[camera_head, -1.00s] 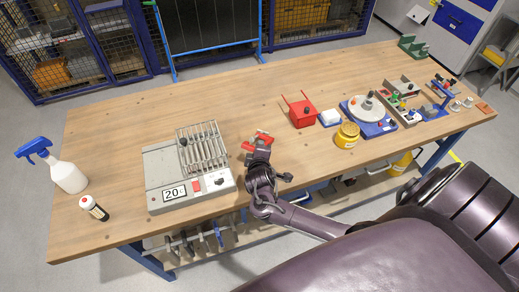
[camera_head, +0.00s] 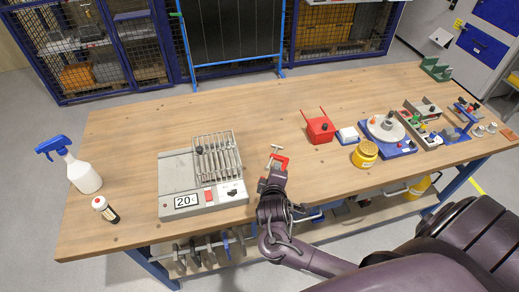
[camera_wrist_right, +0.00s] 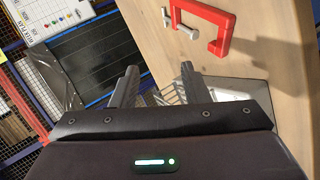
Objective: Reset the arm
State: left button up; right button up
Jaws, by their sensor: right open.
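My right gripper (camera_head: 273,178) comes in from the bottom right and is over the front half of the wooden table, right of the grey heater box. In the wrist view its two dark fingers stand apart with nothing between them (camera_wrist_right: 157,78). A red clamp (camera_head: 281,160) with a grey screw lies on the table just beyond the gripper; it also shows in the wrist view (camera_wrist_right: 225,33), outside the fingers. The rotary jig (camera_head: 403,149), a blue base with a pale round disc, stands at the right, away from the gripper. My left gripper is not in view.
The grey box (camera_head: 174,180) with a wire rack and "20" display stands left of the gripper. A red bin (camera_head: 320,129) and yellow pot (camera_head: 365,154) stand to its right. A spray bottle (camera_head: 84,177) and small bottle (camera_head: 105,210) are far left. The table's back middle is clear.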

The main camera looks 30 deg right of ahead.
jog(key=s+a+r+m+g+y, duration=0.2)
jog(key=s+a+m+g+y, duration=0.2)
jog(key=s+a+y, duration=0.4)
jog(key=s+a+r+m+g+h, duration=0.1)
jog(key=s+r+m+g, duration=0.2)
jog(key=s+r, duration=0.4)
jog(key=s+f+g+b, duration=0.15)
jog(key=f+b, duration=0.25)
jog(key=f, duration=1.7)
jog(key=s+f+b, duration=0.3)
jog(key=f+b, duration=0.1)
jog(key=f, duration=1.6)
jog(key=s+d+f+b, duration=0.3)
jog(key=s+f+b, duration=0.2)
jog(key=s+f, duration=1.3)
notch_tip(320, 180, down, 3)
jog(key=shift+d+f+g, duration=0.2)
jog(key=shift+g, duration=0.25)
